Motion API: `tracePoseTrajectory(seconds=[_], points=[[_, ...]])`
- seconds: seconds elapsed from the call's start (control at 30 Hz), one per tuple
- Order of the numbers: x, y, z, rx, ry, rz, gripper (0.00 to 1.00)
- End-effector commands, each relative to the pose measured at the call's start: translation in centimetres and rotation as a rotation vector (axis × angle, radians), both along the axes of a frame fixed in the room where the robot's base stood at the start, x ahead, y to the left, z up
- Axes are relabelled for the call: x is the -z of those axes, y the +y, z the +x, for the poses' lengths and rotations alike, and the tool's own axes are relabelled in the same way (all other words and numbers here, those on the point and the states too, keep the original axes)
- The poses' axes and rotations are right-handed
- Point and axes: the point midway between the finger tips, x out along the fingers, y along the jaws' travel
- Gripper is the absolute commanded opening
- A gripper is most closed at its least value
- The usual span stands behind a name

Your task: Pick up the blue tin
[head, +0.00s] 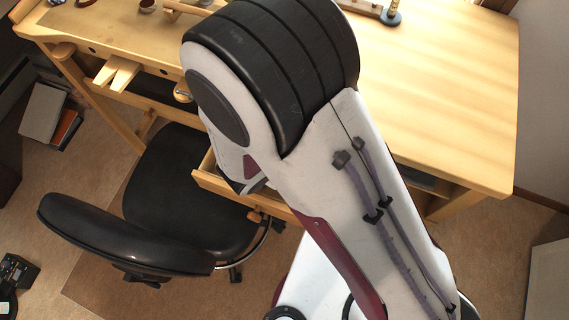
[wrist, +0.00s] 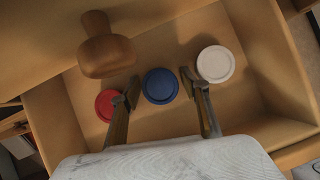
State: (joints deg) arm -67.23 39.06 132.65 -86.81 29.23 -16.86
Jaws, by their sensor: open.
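The blue tin (wrist: 160,86) is a round, flat-topped tin in the open wooden drawer (wrist: 262,92), seen in the wrist view. It lies between a red tin (wrist: 107,104) on the left and a white tin (wrist: 215,64) on the right. My gripper (wrist: 159,86) is open, with one finger on each side of the blue tin in the picture. The left finger overlaps the edge of the red tin. I cannot tell how far the fingertips are above the tins. In the head view my arm hides the gripper and the tins.
A wooden knob-like piece (wrist: 105,52) shows near the red tin. The wooden workbench (head: 440,90) is mostly bare at right in the head view. A black chair (head: 185,190) stands before it, left of the drawer front (head: 235,196).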

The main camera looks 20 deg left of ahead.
Motion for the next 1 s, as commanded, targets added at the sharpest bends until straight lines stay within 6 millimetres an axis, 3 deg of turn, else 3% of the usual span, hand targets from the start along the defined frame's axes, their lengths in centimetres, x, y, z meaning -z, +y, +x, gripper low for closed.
tracePoseTrajectory(seconds=[0.2, 0.33, 1.0], points=[[-0.02, 0.01, 0.0, 0.0, 0.0, 0.0, 0.45], [-0.02, 0.01, 0.0, 0.0, 0.0, 0.0, 0.14], [-0.77, 0.03, 0.02, 0.0, -0.001, 0.001, 0.14]])
